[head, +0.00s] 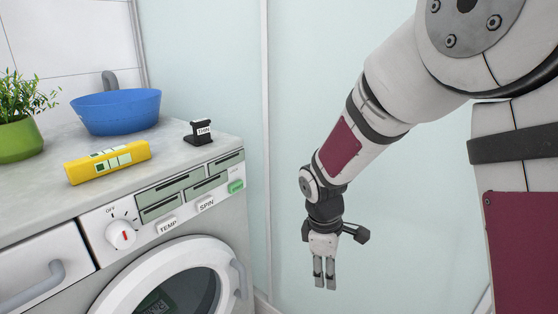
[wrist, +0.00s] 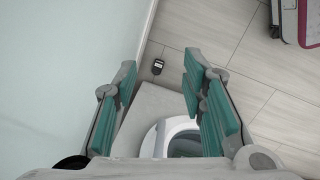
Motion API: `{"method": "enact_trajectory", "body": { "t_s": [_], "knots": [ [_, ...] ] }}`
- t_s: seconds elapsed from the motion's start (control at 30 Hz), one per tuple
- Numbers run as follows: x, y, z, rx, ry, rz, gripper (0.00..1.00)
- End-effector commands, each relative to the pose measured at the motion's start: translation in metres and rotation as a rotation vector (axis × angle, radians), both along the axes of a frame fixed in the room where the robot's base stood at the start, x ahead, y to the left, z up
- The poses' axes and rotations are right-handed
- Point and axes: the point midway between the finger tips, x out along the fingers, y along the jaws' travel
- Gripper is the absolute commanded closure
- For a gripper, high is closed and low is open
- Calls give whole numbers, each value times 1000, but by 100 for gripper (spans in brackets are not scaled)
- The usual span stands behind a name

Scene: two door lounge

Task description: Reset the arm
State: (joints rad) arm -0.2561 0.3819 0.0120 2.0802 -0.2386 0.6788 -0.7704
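My arm reaches down from the upper right of the head view, in front of a pale blue wall panel. My gripper (head: 324,283) hangs at its end with the fingers pointing down, to the right of the washing machine (head: 190,215) and apart from it. In the wrist view my gripper (wrist: 160,72) has its two teal-padded fingers spread wide, with nothing between them. It is open and empty.
On the counter (head: 60,140) are a blue bowl (head: 117,111), a yellow device (head: 108,162), a black stand labelled THIN (head: 201,132) and a potted plant (head: 18,135).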

Motion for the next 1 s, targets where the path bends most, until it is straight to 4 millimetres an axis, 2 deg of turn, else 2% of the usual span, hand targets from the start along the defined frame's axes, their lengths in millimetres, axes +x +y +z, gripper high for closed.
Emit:
{"method": "enact_trajectory", "body": {
  "t_s": [0.03, 0.2, 0.4, 0.5, 0.63, 0.8, 1.0],
  "knots": [
    [-11, -9, 22, 5, -14, -66, 62],
    [-56, -36, 77, 21, -34, -291, 62],
    [-121, -61, 127, 48, -52, -555, 62],
    [-157, -70, 144, 64, -57, -683, 62],
    [-204, -78, 160, 87, -61, -846, 62],
    [-256, -83, 169, 115, -61, -1024, 62],
    [-298, -83, 169, 139, -57, -1165, 62]
  ]
}}
